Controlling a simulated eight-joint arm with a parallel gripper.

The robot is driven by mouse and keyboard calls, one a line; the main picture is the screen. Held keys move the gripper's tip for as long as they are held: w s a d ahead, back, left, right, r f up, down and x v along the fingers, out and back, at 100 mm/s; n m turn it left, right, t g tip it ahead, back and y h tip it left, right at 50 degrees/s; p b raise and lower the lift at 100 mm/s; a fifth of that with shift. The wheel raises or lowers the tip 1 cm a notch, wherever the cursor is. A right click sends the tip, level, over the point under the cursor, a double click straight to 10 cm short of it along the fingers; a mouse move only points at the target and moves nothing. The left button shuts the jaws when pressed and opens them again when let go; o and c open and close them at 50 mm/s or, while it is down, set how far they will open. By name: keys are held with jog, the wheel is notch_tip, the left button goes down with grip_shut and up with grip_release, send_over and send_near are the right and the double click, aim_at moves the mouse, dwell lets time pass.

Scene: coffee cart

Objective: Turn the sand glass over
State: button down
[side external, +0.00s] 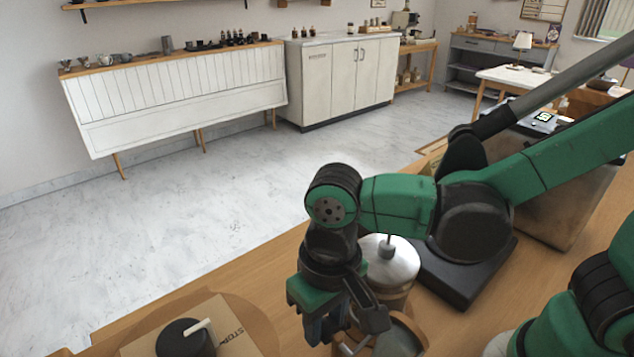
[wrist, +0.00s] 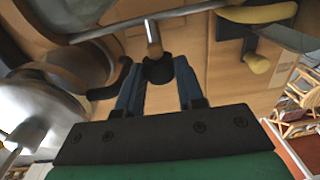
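I cannot make out the sand glass for certain in either view. In the side external view my gripper (side external: 337,326) points down over the wooden counter, low in the picture. In the wrist view its two blue fingers (wrist: 158,75) stand apart. A dark round knob (wrist: 158,71) with a short wooden and metal stem (wrist: 153,38) shows between or beyond the fingertips; I cannot tell that they touch it. A wood-rimmed round thing (side external: 402,338) is beside the gripper at the right, partly hidden and cut off by the frame.
A metal lidded vessel (side external: 390,262) stands close behind my gripper. A black round thing with a pale handle (side external: 186,340) sits on a cardboard-coloured box (side external: 235,335) at the left. A steel machine (side external: 560,195) stands farther right. Some bare counter (side external: 265,265) lies between box and vessel.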

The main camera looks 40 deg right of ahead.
jog(key=shift+a+h, duration=0.3)
jog(key=shift+h, duration=2)
jog(key=c, duration=0.8)
grip_release()
jog(key=shift+c, duration=0.2)
jog(key=shift+a+r, duration=0.25)
jog(key=shift+r, duration=0.2)
notch_tip(320, 180, up, 9)
jog(key=shift+a, duration=0.3)
jog(key=shift+f, duration=0.1)
